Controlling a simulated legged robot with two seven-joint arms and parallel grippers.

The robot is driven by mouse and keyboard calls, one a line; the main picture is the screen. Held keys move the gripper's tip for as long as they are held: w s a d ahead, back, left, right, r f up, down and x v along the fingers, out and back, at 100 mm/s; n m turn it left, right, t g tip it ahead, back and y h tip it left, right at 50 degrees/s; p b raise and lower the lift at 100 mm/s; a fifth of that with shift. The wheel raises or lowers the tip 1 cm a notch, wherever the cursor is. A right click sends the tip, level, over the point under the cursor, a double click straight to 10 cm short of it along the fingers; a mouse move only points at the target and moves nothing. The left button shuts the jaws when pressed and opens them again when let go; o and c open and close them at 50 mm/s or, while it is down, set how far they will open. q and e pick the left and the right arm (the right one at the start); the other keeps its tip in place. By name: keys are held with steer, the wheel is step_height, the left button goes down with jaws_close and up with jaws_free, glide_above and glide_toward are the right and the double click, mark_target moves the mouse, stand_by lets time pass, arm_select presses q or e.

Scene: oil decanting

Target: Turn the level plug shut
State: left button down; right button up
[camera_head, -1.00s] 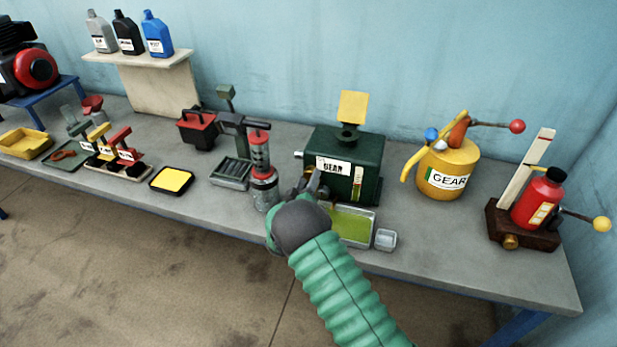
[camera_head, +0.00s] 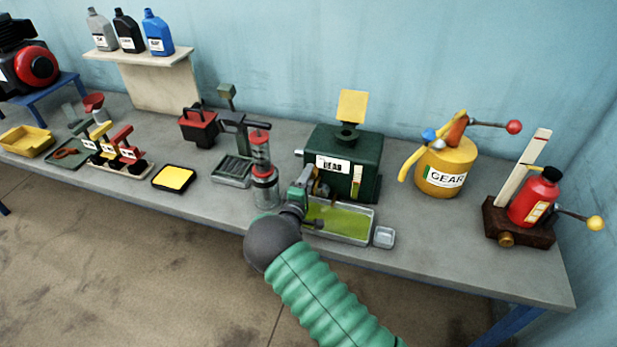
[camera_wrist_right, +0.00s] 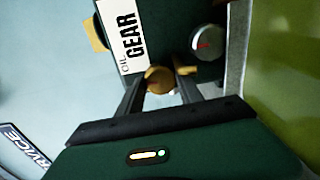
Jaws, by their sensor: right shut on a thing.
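The dark green gear box (camera_head: 335,152) stands on the bench with a GEAR label on its front. My left gripper is not in view.
A tray of green-yellow oil (camera_head: 345,219) lies right below the box front, with a small clear dish (camera_head: 384,237) beside it. A clear red-topped cylinder (camera_head: 264,180) stands close left of my gripper. A grey knob with a red mark (camera_wrist_right: 208,42) is near the plug.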

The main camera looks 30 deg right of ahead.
steer(key=shift+w+a+r+n, duration=0.1)
steer(key=shift+w+n, duration=0.05)
steer(key=shift+n, duration=0.65)
steer(key=o, duration=1)
steer(key=shift+c, duration=0.2)
steer(key=o, duration=0.4)
steer(key=shift+w+f, duration=0.1)
steer(key=shift+f, duration=0.1)
steer(key=shift+o, duration=0.2)
steer(key=shift+s, duration=0.2)
